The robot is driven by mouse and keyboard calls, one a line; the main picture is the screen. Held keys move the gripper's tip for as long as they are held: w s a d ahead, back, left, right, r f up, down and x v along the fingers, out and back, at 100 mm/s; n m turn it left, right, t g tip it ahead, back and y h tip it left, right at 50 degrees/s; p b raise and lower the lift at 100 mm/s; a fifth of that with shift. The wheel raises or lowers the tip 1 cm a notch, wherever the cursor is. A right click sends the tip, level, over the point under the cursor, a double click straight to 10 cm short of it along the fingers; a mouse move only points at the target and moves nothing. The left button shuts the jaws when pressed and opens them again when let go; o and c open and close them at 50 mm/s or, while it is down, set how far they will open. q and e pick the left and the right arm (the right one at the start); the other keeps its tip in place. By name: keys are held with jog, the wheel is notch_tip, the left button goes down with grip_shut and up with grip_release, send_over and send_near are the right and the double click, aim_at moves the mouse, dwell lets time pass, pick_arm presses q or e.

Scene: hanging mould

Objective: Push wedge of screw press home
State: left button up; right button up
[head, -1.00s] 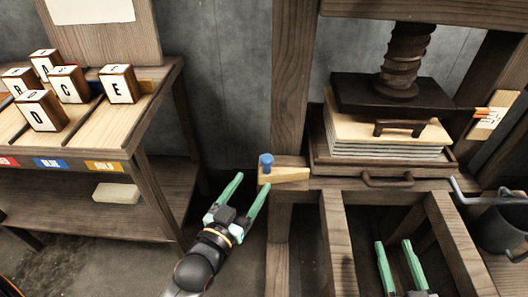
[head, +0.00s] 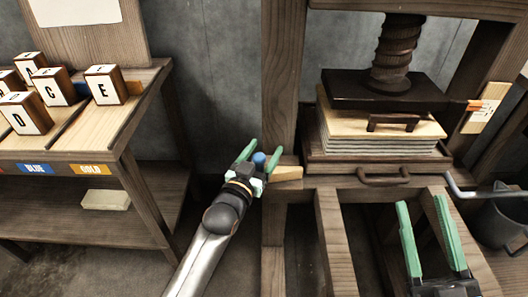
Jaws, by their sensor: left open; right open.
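The light wooden wedge (head: 287,173) lies on the left end of the press frame, by the foot of the left post. A blue knob (head: 259,159) stands at its left end. My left gripper (head: 260,152) is open, with its green fingers on either side of the blue knob; whether they touch it is unclear. The screw press has a dark screw (head: 396,55) and a dark pressing plate (head: 385,90) above a stack of pale sheets (head: 375,142). My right gripper (head: 424,205) is open and empty, low in front of the press.
A shelf table (head: 90,145) with lettered blocks (head: 105,85) stands at the left. A metal bucket (head: 497,220) and grey crank handle (head: 480,192) are at the right. A drawer handle (head: 384,177) juts from the press front. Open floor lies between table and press.

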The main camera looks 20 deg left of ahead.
pick_arm(q)
jog(key=shift+w, duration=0.2)
grip_shut()
dwell(0.6)
dwell(0.8)
